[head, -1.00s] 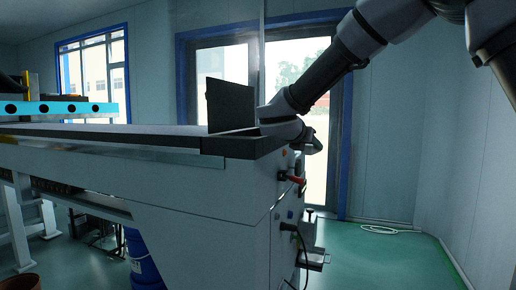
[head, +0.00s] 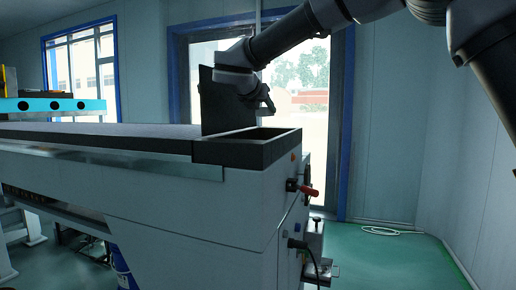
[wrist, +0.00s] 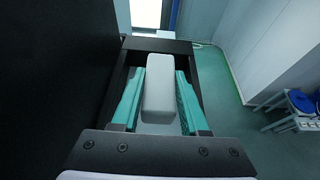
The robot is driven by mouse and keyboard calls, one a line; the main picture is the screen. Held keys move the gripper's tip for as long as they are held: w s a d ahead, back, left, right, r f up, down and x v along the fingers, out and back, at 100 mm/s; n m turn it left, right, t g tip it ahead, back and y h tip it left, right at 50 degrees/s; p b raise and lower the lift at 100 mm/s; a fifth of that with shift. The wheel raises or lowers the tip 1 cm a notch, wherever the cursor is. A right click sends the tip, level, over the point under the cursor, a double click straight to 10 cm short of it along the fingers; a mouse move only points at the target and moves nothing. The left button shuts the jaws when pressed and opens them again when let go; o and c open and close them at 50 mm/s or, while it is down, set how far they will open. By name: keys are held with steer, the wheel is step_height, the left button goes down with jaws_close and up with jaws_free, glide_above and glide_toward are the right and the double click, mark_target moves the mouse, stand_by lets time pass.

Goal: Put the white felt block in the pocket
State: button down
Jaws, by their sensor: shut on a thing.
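The white felt block (wrist: 158,88) is between the two teal fingers of my gripper (wrist: 158,100) in the wrist view, and the fingers are shut on it. In the head view my gripper (head: 264,104) hangs above the dark open-topped pocket (head: 245,153) at the right end of the bench. The block cannot be made out in the head view. In the wrist view the pocket's dark rim (wrist: 157,45) shows beyond and beside the block. The pocket's floor is mostly hidden.
A dark upright plate (head: 212,112) stands beside the pocket and fills the left of the wrist view. The long bench top (head: 100,132) runs left. A red-handled switch (head: 305,190) sticks out of the bench end. Green floor is open at right.

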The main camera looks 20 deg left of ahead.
step_height(320, 180, down, 6)
steer(key=shift+w+a+f, duration=0.1)
steer(key=shift+w+a, duration=0.05)
steer(key=shift+f, duration=1.85)
steer(key=shift+f, duration=0.15)
steer(key=shift+c, duration=2.1)
jaws_free()
steer(key=shift+r, duration=0.25)
steer(key=v, duration=1.2)
